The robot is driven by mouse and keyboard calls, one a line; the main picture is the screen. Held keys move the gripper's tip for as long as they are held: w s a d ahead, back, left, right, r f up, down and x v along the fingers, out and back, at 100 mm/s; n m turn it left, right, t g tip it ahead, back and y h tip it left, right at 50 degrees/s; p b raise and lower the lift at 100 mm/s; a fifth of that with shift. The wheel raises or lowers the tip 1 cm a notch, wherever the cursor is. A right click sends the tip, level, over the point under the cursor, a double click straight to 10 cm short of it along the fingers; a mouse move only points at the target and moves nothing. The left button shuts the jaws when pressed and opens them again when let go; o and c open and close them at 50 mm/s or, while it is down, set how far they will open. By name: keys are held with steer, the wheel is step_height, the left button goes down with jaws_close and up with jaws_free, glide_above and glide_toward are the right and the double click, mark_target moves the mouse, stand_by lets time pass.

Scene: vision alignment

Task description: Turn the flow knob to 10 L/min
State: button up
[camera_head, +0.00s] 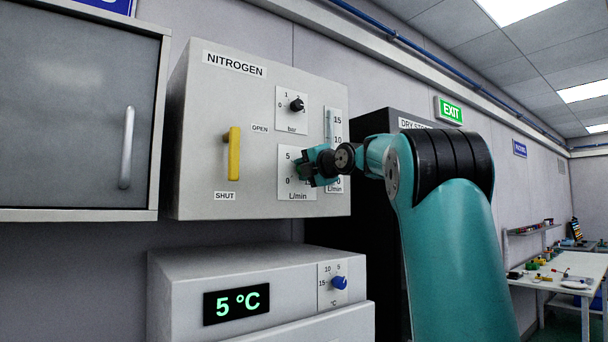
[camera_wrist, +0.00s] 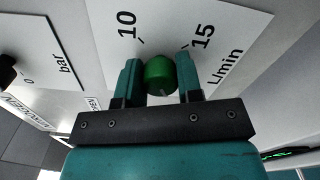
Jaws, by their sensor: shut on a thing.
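The green flow knob (camera_wrist: 159,73) sits on a white dial plate (camera_wrist: 250,25) in the wrist view, with 10 at upper left and 15 at upper right. My gripper (camera_wrist: 160,78) is shut on the knob, one finger on each side. A small pale mark shows at the knob's lower edge, on the side away from 10 and 15; its exact reading is unclear. In the head view my gripper (camera_head: 318,166) covers the knob and the right part of the L/min plate (camera_head: 298,195); 0 and 5 show at its left.
The NITROGEN cabinet (camera_head: 207,100) also carries a black bar knob (camera_head: 296,105), a yellow OPEN/SHUT handle (camera_head: 234,153) and a flow scale (camera_head: 336,125), partly hidden by my gripper. Below stands a unit reading 5 °C (camera_head: 236,303) with a blue knob (camera_head: 339,283).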

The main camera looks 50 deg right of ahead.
steer(key=m+b, duration=0.1)
steer(key=m, duration=0.2)
steer(key=shift+f+m, duration=0.15)
steer(key=shift+m, duration=0.25)
steer(key=m+b, duration=0.1)
steer(key=m, duration=0.3)
steer(key=shift+m, duration=0.3)
steer(key=m, duration=1.2)
steer(key=shift+m, duration=0.3)
steer(key=m+p, duration=0.1)
steer(key=m, duration=0.2)
steer(key=shift+m, duration=0.3)
steer(key=m+p, duration=0.2)
steer(key=m, duration=0.3)
steer(key=shift+a+m+p, duration=0.1)
steer(key=shift+m+p, duration=0.35)
steer(key=shift+m, duration=1.15)
